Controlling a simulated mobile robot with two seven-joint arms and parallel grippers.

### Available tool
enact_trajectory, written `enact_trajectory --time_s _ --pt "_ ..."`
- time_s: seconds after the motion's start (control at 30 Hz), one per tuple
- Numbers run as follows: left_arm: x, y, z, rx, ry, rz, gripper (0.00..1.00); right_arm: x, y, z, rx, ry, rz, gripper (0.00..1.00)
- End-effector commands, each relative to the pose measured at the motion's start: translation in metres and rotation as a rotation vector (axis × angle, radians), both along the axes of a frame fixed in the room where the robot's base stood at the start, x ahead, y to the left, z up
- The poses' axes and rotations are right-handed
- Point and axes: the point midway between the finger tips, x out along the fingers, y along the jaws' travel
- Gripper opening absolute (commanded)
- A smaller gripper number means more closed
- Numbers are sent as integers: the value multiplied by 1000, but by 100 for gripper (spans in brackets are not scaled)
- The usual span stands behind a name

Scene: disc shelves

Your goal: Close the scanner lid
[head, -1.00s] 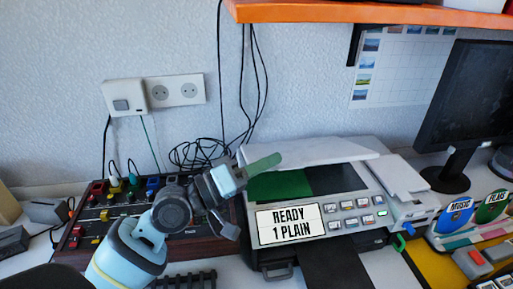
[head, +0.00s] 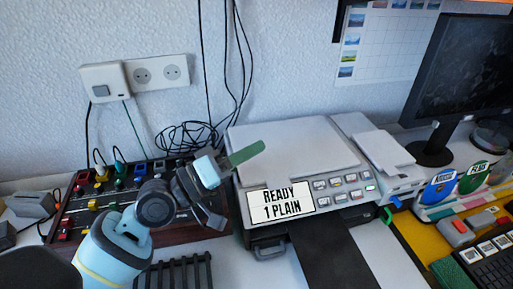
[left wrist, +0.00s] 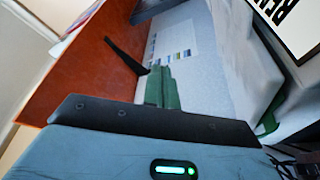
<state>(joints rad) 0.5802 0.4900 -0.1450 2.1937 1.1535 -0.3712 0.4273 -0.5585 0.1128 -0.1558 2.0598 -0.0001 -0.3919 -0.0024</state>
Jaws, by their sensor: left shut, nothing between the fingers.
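The scanner (head: 352,199) stands on the desk in the head view, with a label reading "READY 1 PLAIN" and a row of buttons on its front. Its pale grey lid (head: 295,150) lies flat over the scanning bed, and no glass shows. My left gripper (head: 246,153) has green fingers, shut and empty, at the lid's left edge; I cannot tell if they touch it. The green fingers (left wrist: 162,90) also show together in the left wrist view. My right gripper is not in view.
A mixer panel (head: 85,205) with coloured knobs sits left of the scanner, under my left arm. A black rack (head: 175,274) lies in front. A monitor (head: 460,80), disc sleeves (head: 438,188) and a keyboard (head: 485,262) are on the right. Cables hang on the wall behind.

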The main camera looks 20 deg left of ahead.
Motion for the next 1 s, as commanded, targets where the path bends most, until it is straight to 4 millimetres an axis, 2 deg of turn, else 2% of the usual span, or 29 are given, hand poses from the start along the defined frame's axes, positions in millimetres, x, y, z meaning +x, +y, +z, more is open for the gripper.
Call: enact_trajectory --time_s 0.2,0.4,0.87,1.0 --pt "-29 21 -12 5 5 -1 0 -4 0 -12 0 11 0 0" --pt "-45 34 -15 3 3 0 0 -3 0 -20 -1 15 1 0" --pt "-50 37 -13 0 0 -1 0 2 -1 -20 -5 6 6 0" --pt "-50 37 -3 1 -8 -1 0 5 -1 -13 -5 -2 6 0"
